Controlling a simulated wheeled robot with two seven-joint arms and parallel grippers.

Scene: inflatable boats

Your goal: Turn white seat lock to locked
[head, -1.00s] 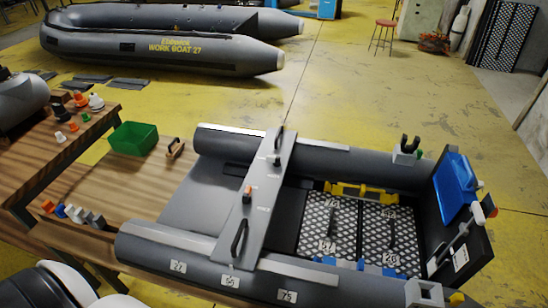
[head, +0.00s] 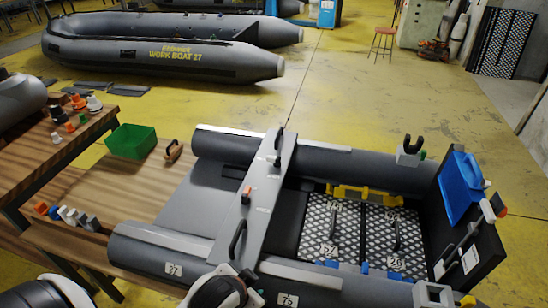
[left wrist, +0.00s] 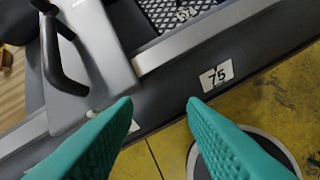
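The grey seat (head: 253,205) lies across the two tubes of the boat. An orange-red lock piece (head: 246,195) sits on its near half beside small white lettering, and a dark piece (head: 277,161) on its far half. I cannot pick out a white lock clearly in the head view. In the left wrist view, a small cream-white stub (left wrist: 95,113) shows at the seat's near end, partly behind a finger. My left gripper (left wrist: 160,104) is open and empty, teal fingers apart, above the near tube by label 75 (left wrist: 217,75). My right gripper is not in view.
A black handle (left wrist: 62,45) rises from the seat beside my left gripper. A wooden bench (head: 130,185) with a green bin (head: 131,141) stands left.

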